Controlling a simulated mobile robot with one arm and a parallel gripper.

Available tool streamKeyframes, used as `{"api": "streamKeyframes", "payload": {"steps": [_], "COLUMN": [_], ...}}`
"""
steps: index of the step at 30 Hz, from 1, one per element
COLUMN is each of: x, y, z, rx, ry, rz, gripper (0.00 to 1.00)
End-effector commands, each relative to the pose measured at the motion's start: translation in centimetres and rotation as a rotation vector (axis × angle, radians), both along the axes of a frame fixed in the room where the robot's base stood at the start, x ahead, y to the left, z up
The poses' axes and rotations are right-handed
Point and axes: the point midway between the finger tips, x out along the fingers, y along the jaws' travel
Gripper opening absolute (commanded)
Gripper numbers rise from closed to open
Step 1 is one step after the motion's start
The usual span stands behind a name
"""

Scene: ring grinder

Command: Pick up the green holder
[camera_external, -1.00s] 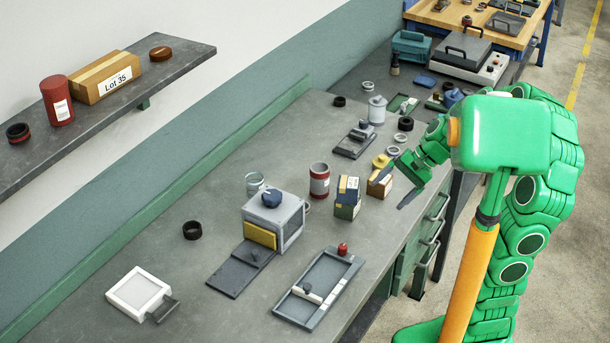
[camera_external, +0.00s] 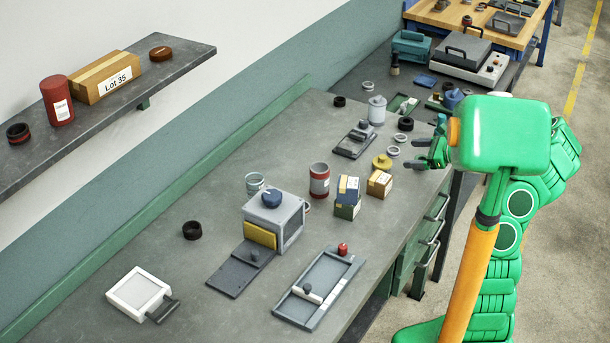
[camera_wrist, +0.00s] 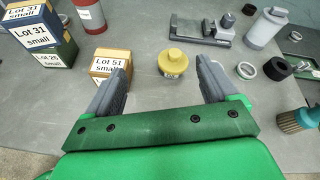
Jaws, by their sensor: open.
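My gripper (camera_external: 419,152) is at the bench's right edge. In the wrist view my gripper (camera_wrist: 158,88) has its fingers wide apart with nothing held; a yellow round-lidded container (camera_wrist: 173,63) shows beyond and between them. A flat green tray-like piece (camera_external: 403,104) lies farther along the bench. I cannot tell which of these is the green holder.
A small Lot 51 box (camera_wrist: 109,64) is close to the left finger. A metal ring (camera_wrist: 246,70) and a black ring (camera_wrist: 277,68) lie right of the fingers. A grey cylinder (camera_external: 377,110) and a grey clamp-like fixture (camera_external: 355,140) stand behind. Stacked boxes (camera_external: 347,197) stand left.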

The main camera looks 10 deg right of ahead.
Motion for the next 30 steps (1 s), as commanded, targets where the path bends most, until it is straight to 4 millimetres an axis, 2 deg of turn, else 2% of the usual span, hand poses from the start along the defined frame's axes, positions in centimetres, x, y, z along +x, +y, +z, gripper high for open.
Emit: {"api": "streamKeyframes", "payload": {"steps": [1, 6, 9, 12, 16, 30], "x": [0.6, 1.9, 2.1, 2.1, 2.4, 4.6], "y": [-1.8, -7.1, -9.1, -10.2, -10.6, -9.1], "z": [-1.5, -5.4, -7.1, -8.0, -8.4, -9.2], "rx": [0.031, 0.120, 0.156, 0.176, 0.184, 0.182], "ry": [0.033, 0.119, 0.154, 0.173, 0.181, 0.181], "rz": [-0.058, -0.231, -0.297, -0.335, -0.349, -0.346], "gripper": [0.87, 0.87, 0.87, 0.87, 0.87, 0.87]}}
